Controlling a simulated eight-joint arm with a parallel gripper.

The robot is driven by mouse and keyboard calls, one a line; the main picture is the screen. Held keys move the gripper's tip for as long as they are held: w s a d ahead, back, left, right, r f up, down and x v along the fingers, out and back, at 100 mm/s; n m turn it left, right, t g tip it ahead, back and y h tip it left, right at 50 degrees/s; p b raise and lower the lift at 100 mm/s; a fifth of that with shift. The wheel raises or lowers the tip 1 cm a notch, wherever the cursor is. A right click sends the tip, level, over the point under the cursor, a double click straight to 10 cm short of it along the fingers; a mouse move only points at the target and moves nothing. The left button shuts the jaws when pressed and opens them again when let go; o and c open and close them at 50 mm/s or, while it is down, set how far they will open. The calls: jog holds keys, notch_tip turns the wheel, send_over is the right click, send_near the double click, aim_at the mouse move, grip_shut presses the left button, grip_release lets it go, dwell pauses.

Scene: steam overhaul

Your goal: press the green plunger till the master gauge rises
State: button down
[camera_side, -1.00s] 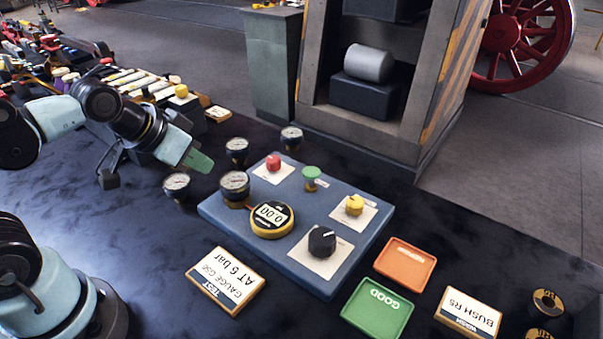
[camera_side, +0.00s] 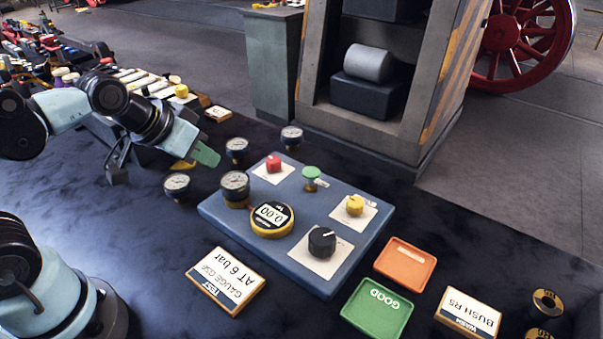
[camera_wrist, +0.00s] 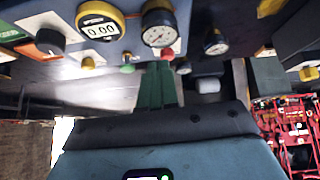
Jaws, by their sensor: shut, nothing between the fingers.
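The green plunger (camera_side: 311,173) stands upright at the back of the blue panel (camera_side: 222,210). A small green cap that looks like it shows in the wrist view (camera_wrist: 128,68), left of my fingers. The yellow-ringed digital gauge (camera_side: 271,218), which I take for the master gauge, reads 0.00; it also shows in the wrist view (camera_wrist: 100,26). My gripper (camera_side: 208,157), with green fingers, is shut and empty. It is in the air left of the panel, apart from the plunger. Its fingers show in the wrist view (camera_wrist: 158,85).
A dial gauge (camera_side: 235,187) stands at the panel's left edge, with other dials (camera_side: 177,185) near my gripper. The panel also carries a red button (camera_side: 273,163), a yellow knob (camera_side: 354,205) and a black knob (camera_side: 322,241). Orange (camera_side: 405,264) and green (camera_side: 377,309) trays lie to the right.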

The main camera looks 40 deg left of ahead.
jog(key=w+d+r+n+h, duration=0.25)
jog(key=w+d, duration=0.25)
jog(key=w, duration=0.4)
jog(key=r+n+t, duration=0.1)
jog(key=n+t, duration=0.1)
jog(key=n, duration=0.1)
send_over(307, 172)
jog(key=shift+m, duration=0.25)
jog(key=shift+f, duration=4.35)
jog(key=shift+f, duration=0.15)
jog(key=shift+f, duration=0.3)
